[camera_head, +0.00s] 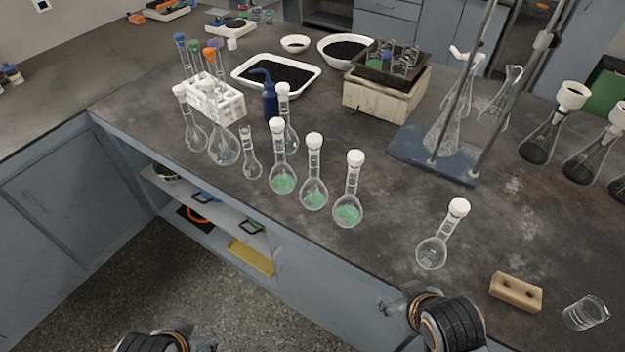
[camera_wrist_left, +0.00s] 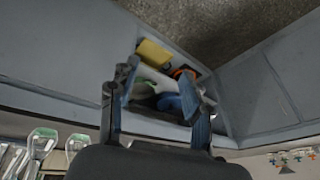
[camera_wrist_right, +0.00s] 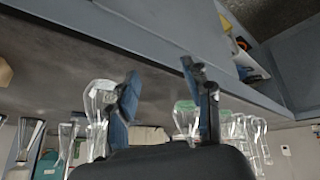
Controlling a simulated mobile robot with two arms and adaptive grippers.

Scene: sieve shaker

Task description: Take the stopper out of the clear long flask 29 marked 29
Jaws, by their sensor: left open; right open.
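A clear long-necked flask (camera_head: 432,252) with a white stopper (camera_head: 459,207) stands near the front edge of the bench, right of centre. Other clear flasks with white stoppers stand at the left, such as one by the blue bottle (camera_head: 289,137) and one by the rack (camera_head: 195,137). I cannot read the number on any flask. My right gripper (camera_head: 392,304) is open and empty in front of the bench edge, below and left of the near clear flask. That flask seems to show in the right wrist view (camera_wrist_right: 98,103), beside one finger. My left gripper (camera_wrist_left: 163,90) is open and empty, low before the bench.
Several flasks with green contents (camera_head: 314,193) stand left of the near flask. A wooden block (camera_head: 516,292) and a glass beaker (camera_head: 586,313) lie to its right. A metal stand (camera_head: 430,158) is behind. Bare bench surrounds the near flask.

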